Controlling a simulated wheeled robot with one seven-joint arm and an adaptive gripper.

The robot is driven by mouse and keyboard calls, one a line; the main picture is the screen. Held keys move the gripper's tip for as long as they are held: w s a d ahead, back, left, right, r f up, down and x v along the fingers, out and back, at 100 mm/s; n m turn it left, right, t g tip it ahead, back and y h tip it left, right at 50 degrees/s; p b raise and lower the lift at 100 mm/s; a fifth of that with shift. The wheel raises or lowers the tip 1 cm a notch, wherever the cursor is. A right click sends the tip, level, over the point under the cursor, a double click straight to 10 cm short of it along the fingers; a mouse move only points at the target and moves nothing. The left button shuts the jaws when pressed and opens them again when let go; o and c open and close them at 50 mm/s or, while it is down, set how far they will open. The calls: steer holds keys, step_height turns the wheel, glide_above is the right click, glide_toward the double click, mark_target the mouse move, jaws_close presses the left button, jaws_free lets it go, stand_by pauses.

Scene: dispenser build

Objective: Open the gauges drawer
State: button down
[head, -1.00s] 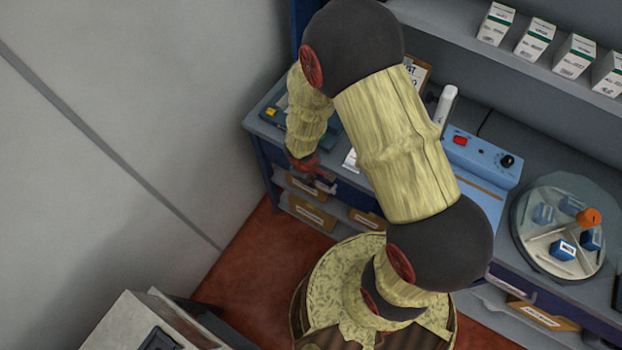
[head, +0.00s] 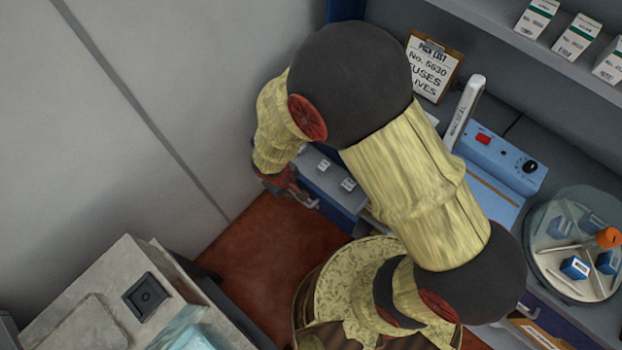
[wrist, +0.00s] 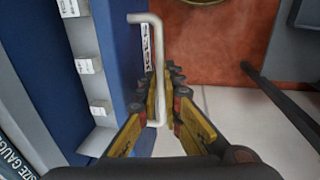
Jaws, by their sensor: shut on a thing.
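The blue drawer (head: 338,213) stands out from the bench at the left end, with its grey inside and small white-topped pieces showing in the head view. In the wrist view the blue drawer front (wrist: 105,40) carries a label, partly hidden, and a white bar handle (wrist: 142,18). My gripper (wrist: 164,88) is shut on the handle, one finger on each side of the bar. In the head view my gripper (head: 290,187) is at the drawer's outer front, partly hidden by my arm.
A grey wall (head: 190,70) runs close on the left. A grey cabinet (head: 105,265) stands at the lower left. The bench holds a pick list board (head: 432,70), a blue device (head: 500,155) and a round covered tray (head: 580,240). Red floor (head: 255,240) is clear below the gripper.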

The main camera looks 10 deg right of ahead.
steer(key=s+a+b, duration=0.2)
steer(key=s+a, duration=0.4)
steer(key=a, duration=0.2)
steer(key=shift+s+a, duration=0.3)
steer(key=shift+a, duration=0.05)
steer(key=c, duration=2)
jaws_free()
steer(key=shift+o, duration=0.4)
steer(key=shift+w, duration=0.1)
steer(key=shift+a, duration=0.1)
step_height(320, 180, up, 12)
steer(key=s+a, duration=0.1)
steer(key=shift+s+a+f, duration=0.15)
steer(key=shift+s+a, duration=0.05)
steer(key=shift+a, duration=0.15)
